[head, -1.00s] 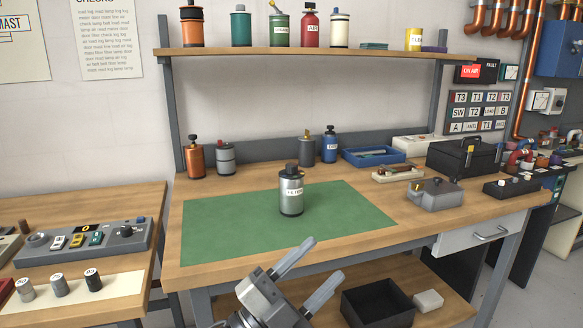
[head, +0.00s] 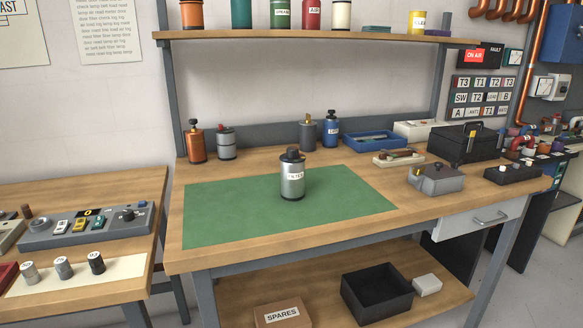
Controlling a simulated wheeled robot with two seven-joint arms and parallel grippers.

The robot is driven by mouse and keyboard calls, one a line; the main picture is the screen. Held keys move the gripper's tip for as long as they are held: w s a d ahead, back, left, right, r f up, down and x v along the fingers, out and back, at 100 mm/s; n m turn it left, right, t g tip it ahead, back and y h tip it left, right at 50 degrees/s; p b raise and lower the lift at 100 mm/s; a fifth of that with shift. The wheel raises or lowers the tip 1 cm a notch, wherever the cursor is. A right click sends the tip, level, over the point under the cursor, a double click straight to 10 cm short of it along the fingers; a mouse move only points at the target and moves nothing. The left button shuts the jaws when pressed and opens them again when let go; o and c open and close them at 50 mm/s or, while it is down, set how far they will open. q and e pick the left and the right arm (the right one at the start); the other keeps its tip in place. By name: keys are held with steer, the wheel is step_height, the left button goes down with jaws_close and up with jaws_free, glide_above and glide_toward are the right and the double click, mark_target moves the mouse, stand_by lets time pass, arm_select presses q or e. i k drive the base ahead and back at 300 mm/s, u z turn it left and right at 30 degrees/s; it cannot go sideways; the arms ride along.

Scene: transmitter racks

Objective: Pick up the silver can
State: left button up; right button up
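The silver can (head: 292,180) stands upright on the green mat (head: 225,210) on the wooden workbench. Nothing touches the can. Neither of my grippers is in the head view.
An orange can (head: 195,145), a grey can (head: 226,147), a dark grey can (head: 307,135) and a blue can (head: 331,132) stand behind the mat. A shelf (head: 330,38) overhangs the back. A grey metal box (head: 436,179) sits right. The mat around the can is clear.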

mark_target(293, 170)
steer(key=z, duration=1.55)
steer(key=i, duration=0.6)
steer(key=u, duration=1.7)
